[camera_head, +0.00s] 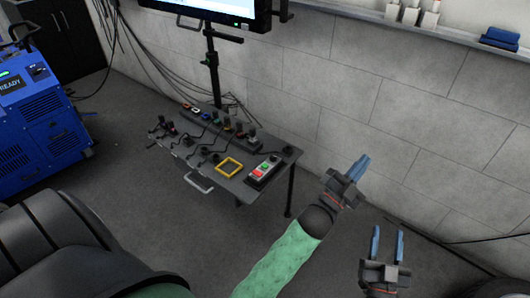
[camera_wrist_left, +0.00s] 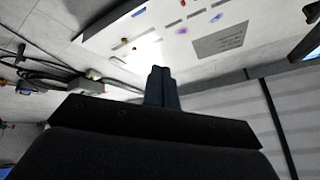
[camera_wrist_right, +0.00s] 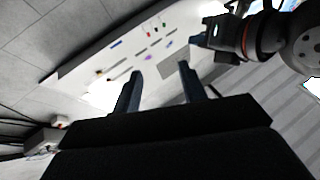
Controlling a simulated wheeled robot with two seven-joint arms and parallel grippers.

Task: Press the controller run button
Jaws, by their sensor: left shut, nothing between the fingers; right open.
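The controller (camera_head: 263,169) is a small pale box with a green and a red button, lying at the right end of the dark table. Button labels are too small to read. My left gripper (camera_head: 362,165) is shut and empty, in the air to the right of the table and apart from the controller. Its closed fingers also show in the left wrist view (camera_wrist_left: 161,75). My right gripper (camera_head: 387,240) is open and empty, lower and farther right. Its spread fingers show in the right wrist view (camera_wrist_right: 160,85). Neither wrist view shows the controller.
The dark table (camera_head: 205,178) also bears a yellow square frame (camera_head: 229,167) and several small connectors with cables. A monitor (camera_head: 225,8) stands behind it on a pole. A blue machine (camera_head: 40,125) is at left. A shelf (camera_head: 420,22) runs along the wall.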

